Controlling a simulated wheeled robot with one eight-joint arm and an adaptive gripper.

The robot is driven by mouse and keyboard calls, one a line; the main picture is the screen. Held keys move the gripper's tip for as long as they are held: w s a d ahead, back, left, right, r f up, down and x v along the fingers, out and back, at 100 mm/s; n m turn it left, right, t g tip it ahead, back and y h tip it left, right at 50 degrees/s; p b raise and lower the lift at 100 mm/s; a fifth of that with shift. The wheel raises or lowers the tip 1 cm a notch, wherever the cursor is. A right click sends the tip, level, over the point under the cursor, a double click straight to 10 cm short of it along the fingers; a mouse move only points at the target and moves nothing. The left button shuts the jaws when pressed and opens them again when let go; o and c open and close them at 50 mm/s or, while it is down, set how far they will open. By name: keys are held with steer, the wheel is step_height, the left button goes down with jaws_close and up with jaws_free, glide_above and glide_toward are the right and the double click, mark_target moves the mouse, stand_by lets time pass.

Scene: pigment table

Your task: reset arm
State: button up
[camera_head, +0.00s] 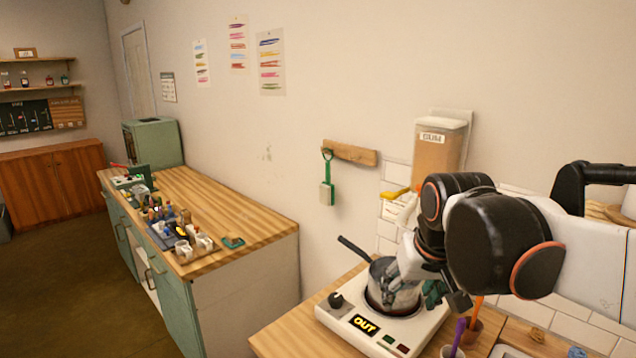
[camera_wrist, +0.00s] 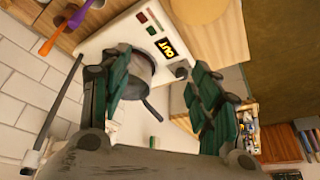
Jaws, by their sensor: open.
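My gripper (camera_wrist: 160,95) shows in the wrist view with its two green-padded fingers spread apart and nothing between the tips. In the head view my arm reaches in from the right and my gripper (camera_head: 412,293) is beside and partly in front of a grey pot (camera_head: 381,272). The pot has a dark handle and sits on a white hot plate (camera_head: 340,320) whose display reads "OUT". In the wrist view the pot (camera_wrist: 139,72) lies beyond the left finger, which hides part of it. I cannot tell whether a finger touches it.
A gum dispenser (camera_head: 438,145) is on the wall behind my arm. Purple and orange tools (camera_head: 459,332) stand at the right of the hot plate. A green-handled brush (camera_head: 327,180) hangs on the wall. A lower wooden counter (camera_head: 262,228) at left holds several small bottles.

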steer(key=s+d+f+t+b, duration=0.1)
steer(key=s+d+f+t, duration=0.1)
steer(key=s+f, duration=0.6)
steer(key=shift+s+d+t+b, duration=0.35)
steer(key=shift+s+d, duration=0.4)
steer(key=shift+s, duration=2.05)
